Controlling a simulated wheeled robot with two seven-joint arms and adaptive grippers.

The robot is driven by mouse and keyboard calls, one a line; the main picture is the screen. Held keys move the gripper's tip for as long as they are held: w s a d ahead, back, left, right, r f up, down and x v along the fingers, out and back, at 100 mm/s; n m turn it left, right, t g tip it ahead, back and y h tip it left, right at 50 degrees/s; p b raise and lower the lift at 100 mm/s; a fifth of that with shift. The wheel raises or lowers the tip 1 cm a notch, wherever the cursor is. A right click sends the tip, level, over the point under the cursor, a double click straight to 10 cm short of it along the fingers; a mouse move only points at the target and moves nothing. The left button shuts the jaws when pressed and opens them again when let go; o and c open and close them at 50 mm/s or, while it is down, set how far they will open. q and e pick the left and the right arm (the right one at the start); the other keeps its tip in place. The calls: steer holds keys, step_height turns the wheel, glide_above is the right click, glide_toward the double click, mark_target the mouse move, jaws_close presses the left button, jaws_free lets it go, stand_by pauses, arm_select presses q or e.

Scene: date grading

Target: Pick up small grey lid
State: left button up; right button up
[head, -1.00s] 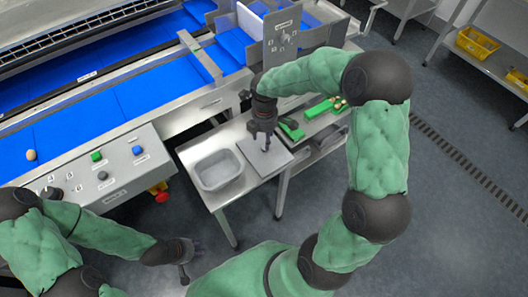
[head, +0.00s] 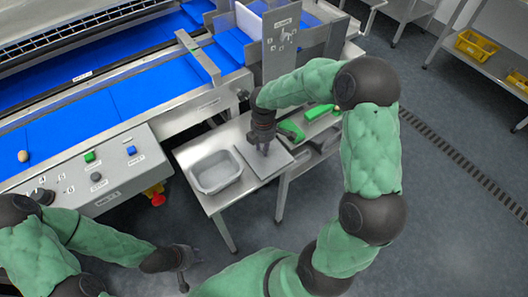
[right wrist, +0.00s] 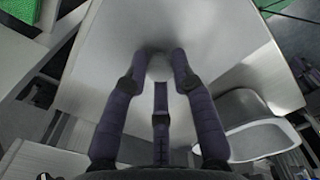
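The small grey lid (head: 272,166) is a flat square plate lying on the steel side table, right of the grey tub (head: 216,188). In the right wrist view the lid (right wrist: 225,45) fills the middle, with a pale round knob (right wrist: 158,68) on it. My right gripper (head: 263,148) points down over the lid. Its fingertips (right wrist: 158,72) stand apart on both sides of the knob; I cannot tell whether they touch it. The tub (right wrist: 258,130) shows lower right in that view. My left gripper (head: 185,268) hangs low at the left, fingers spread, empty.
A control panel (head: 92,178) stands at left. Yellow bins (head: 476,43) sit on a far shelf. Open floor lies right.

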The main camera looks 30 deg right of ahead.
jaws_close()
steer(key=shift+r, duration=0.15)
